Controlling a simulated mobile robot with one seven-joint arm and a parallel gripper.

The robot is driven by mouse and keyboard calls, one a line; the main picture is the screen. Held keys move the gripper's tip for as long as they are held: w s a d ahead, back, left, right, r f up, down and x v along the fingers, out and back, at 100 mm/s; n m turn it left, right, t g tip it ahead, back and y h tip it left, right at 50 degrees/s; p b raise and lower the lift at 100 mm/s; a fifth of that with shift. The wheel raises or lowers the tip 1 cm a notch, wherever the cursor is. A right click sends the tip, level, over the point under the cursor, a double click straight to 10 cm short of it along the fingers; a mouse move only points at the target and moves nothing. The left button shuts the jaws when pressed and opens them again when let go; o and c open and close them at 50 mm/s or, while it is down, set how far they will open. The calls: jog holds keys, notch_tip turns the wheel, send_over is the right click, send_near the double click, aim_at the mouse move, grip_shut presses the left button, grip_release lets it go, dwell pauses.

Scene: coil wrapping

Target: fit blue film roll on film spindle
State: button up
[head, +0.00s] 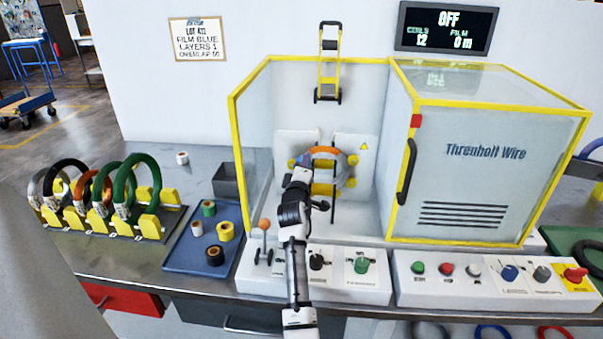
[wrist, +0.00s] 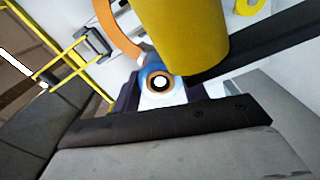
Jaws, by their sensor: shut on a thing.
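My gripper (head: 301,168) reaches into the wrapping machine at the left of the orange coil (head: 325,150). It is shut on the blue film roll (wrist: 147,75), which shows in the wrist view between the dark fingers as a blue ring with a brown core and a bright white centre. In the head view the roll is a small bluish patch, mostly hidden by my gripper. The film spindle cannot be made out clearly. I cannot tell whether the white centre is the spindle or the open bore, nor whether the roll is on it.
A large yellow roller (wrist: 185,35) is close beside the roll in the wrist view. Yellow-edged guard panels (head: 235,150) enclose the machine's left side. Coils stand in a rack (head: 150,226) at left. The display (head: 448,27) reads OFF.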

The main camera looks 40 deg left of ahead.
jog(key=shift+w+a, duration=0.1)
dwell(0.3)
jog(key=o, duration=1.1)
jog(key=shift+c, duration=0.2)
jog(key=b+v, duration=0.3)
jog(key=v, duration=1.1)
jog(key=shift+a, duration=0.1)
